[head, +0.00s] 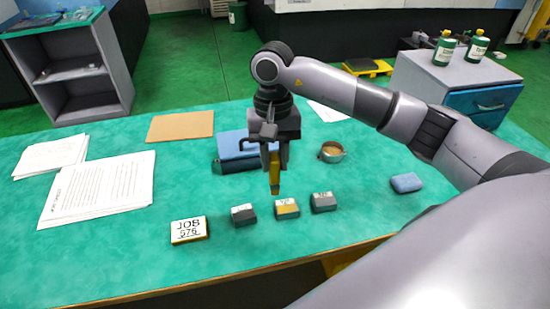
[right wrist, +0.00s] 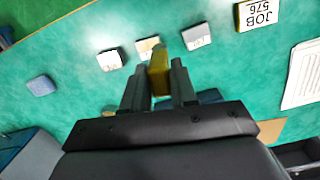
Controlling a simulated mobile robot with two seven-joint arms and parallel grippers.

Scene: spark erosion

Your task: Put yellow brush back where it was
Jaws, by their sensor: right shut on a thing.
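My right gripper (head: 274,178) is shut on the yellow brush (head: 274,166) and holds it upright above the green table, in front of a blue case. In the right wrist view the yellow brush (right wrist: 158,68) sits between the two fingers (right wrist: 158,88). Its lower end appears clear of the table, though the exact gap is hard to tell. Below it stand three small labelled blocks in a row: a dark grey one (head: 243,215), a yellow-topped one (head: 287,209) and a grey one (head: 323,202). Their labels are too small to read. My left gripper is out of view.
A JOB sign (head: 189,230) stands left of the blocks, and a blue sponge (head: 406,183) lies to the right. The blue case (head: 236,143), a round tin (head: 331,152), a brown board (head: 181,126) and papers (head: 98,188) lie around. The table front left is bare.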

